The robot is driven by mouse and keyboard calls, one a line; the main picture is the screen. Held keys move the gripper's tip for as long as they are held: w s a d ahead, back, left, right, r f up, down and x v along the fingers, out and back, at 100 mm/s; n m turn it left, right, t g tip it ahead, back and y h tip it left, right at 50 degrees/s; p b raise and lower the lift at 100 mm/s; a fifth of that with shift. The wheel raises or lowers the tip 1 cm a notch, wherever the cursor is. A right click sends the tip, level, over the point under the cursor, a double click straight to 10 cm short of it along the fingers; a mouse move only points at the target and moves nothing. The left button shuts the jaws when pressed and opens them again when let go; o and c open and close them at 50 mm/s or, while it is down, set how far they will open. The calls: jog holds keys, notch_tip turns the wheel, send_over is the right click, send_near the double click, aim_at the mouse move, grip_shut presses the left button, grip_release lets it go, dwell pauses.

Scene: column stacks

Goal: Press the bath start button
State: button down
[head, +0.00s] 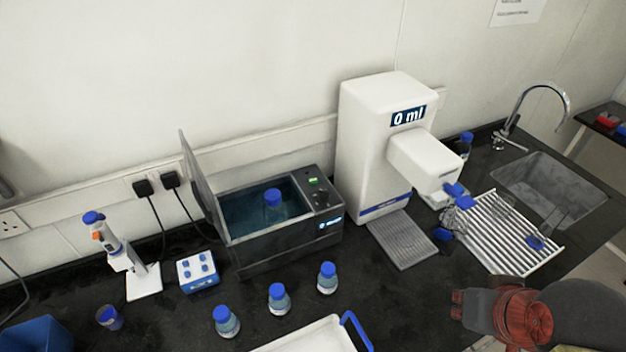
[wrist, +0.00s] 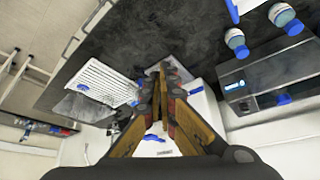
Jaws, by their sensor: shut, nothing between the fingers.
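The grey water bath (head: 288,250) stands on the black bench with its lid (head: 197,185) raised. A blue-capped bottle (head: 273,199) sits in its water. Its right-hand top panel has a small green-lit part (head: 313,181) and dark round controls (head: 321,199); which one is the start button I cannot tell. The front display (head: 329,221) starts with 0. The bath also shows at the right of the wrist view (wrist: 275,72). My gripper (head: 457,304) is shut and empty, right of the bath and well apart from it. Its fingertips (wrist: 163,72) meet in the wrist view.
A white dispenser (head: 375,140) reading 0 ml stands between bath and drying rack (head: 510,235). Several blue-capped bottles (head: 278,298) and a white tray (head: 310,338) with a blue handle lie in front of the bath. A sink (head: 550,190) is at right.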

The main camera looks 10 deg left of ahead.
jog(key=w+a+r+n+h+p, duration=0.1)
jog(key=w+a+n+p, duration=0.4)
jog(key=w+p, duration=0.7)
jog(key=w+a+r+n+h+p, duration=0.1)
jog(key=w+a+n+p, duration=0.35)
jog(key=w+p, duration=0.75)
jog(key=w+a+f+n+t+y+p, duration=0.1)
jog(key=w+a+f+n+y, duration=0.15)
jog(key=w+a, duration=0.35)
jog(key=w+a+f+n+y+p, duration=0.1)
jog(key=w+a+n+y, duration=0.15)
jog(key=w+a, duration=0.4)
jog(key=s+a+r+n+y, duration=0.1)
jog(key=a+r+n+y, duration=0.2)
jog(key=a, duration=0.8)
jog(key=shift+a+r+n+g+y, duration=0.2)
jog(key=shift+a+n+g+y, duration=0.1)
jog(key=shift+n+y, duration=0.3)
